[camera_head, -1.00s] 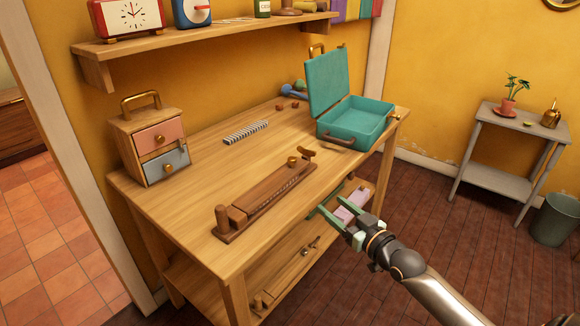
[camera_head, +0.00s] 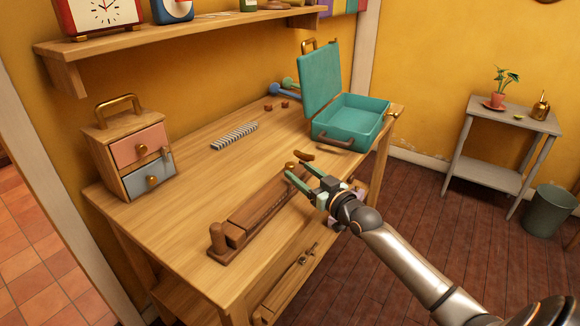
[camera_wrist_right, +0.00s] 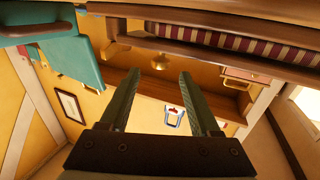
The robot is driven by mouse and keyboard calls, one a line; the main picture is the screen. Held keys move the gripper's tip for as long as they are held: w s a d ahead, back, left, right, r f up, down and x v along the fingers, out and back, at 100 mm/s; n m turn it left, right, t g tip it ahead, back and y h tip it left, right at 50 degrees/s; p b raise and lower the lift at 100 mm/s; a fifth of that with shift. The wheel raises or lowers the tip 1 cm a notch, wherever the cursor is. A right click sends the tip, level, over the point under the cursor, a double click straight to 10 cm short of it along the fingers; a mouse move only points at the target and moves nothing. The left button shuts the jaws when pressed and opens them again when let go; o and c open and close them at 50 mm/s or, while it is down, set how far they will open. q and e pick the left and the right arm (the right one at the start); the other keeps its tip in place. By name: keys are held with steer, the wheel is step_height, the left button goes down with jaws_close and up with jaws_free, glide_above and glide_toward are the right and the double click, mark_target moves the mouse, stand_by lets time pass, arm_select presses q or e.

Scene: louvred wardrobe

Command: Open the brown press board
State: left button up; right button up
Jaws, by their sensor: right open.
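The brown press board (camera_head: 262,208) lies lengthwise near the front edge of the wooden table. It is a long, dark wooden piece with a round wooden post at its near left end. A brass knob (camera_wrist_right: 160,62) and a curved brown handle (camera_head: 304,155) are at its far right end. In the wrist view a brown wooden length with a striped band (camera_wrist_right: 230,38) crosses the top. My right gripper (camera_head: 298,172) is open and empty, its green fingers beside the board's right end, partly hiding it. I cannot tell whether they touch it. My left gripper is not in view.
An open teal case (camera_head: 345,120) stands at the back right of the table. A small drawer box (camera_head: 130,150) is at the left, and a metal spiral (camera_head: 234,136) lies between. A shelf (camera_head: 190,35) hangs above. The table's middle is clear.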

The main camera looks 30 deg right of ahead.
mark_target(293, 166)
steer(key=shift+w+a+b, duration=0.1)
steer(key=shift+w+b, duration=0.4)
steer(key=shift+w, duration=2.25)
jaws_close()
